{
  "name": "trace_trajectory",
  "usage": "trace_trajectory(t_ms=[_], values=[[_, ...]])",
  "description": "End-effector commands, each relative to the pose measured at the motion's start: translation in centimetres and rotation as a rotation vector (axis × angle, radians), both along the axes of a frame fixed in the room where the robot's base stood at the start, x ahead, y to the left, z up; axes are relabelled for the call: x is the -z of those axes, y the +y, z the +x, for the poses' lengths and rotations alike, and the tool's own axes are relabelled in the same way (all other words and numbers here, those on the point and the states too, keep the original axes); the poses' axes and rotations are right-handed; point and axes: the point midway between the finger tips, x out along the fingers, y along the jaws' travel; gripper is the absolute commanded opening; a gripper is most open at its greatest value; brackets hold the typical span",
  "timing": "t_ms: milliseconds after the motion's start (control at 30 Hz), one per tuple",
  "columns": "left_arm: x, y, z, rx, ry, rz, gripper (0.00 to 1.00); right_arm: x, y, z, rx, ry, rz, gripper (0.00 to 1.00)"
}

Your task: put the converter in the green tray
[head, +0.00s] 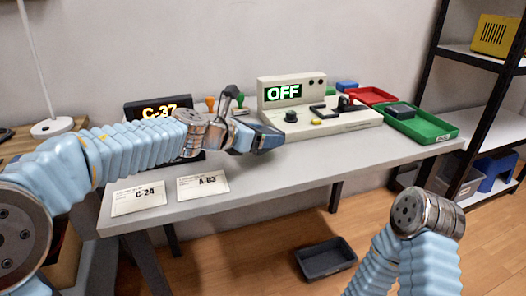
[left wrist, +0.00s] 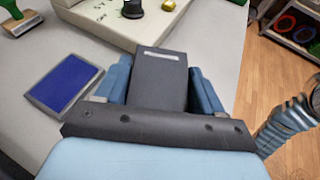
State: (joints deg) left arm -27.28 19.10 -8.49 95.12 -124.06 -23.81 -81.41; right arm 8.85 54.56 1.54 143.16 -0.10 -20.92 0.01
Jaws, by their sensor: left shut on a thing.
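My left gripper (head: 270,138) is at the front edge of the grey test device, above the table. In the left wrist view its blue fingers (left wrist: 160,82) are shut on a dark grey box with a pale label strip, which looks like the converter (left wrist: 160,66). In the head view the converter is mostly hidden by the gripper. The green tray (head: 440,131) is at the right end of the table, apart from the gripper. A dark block (head: 400,111) lies in it. My right arm shows at the lower right, but its gripper does not.
The device (head: 335,122) with an OFF display stands between the left gripper and the green tray. A red tray (head: 372,95) is behind the green one. A blue pad (left wrist: 64,84) lies left of the gripper. Two label cards (head: 138,198) are at the front left. A dark bin (head: 326,259) is on the floor.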

Motion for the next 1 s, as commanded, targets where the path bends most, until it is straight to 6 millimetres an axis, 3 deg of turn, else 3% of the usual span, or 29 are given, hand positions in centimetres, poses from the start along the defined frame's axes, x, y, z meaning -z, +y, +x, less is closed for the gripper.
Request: trace_trajectory(t_ms=[100, 200, 600, 633, 800, 1000], values=[[2.6, 0.0, 0.4, -0.001, 0.003, 0.0, 0.28, 1.5, -0.3, 0.1, 0.006, -0.001, -0.004, 0.0], [3.5, 0.0, 0.4, -0.003, 0.002, -0.001, 0.28, 2.0, -0.6, 0.2, 0.01, -0.003, -0.009, 0.0], [3.9, 0.0, 0.4, -0.002, 0.001, -0.001, 0.28, 2.2, -0.7, 0.3, 0.012, -0.005, -0.01, 0.0], [4.0, 0.0, 0.4, -0.002, 0.002, 0.0, 0.69, 2.2, -0.7, 0.3, 0.012, -0.005, -0.011, 0.0], [3.8, 0.0, 0.4, -0.002, 0.002, 0.0, 0.93, 2.1, -0.7, 0.3, 0.012, -0.005, -0.011, 0.0], [3.8, 0.0, 0.4, -0.002, 0.002, 0.0, 0.93, 2.1, -0.7, 0.3, 0.012, -0.005, -0.01, 0.0]])
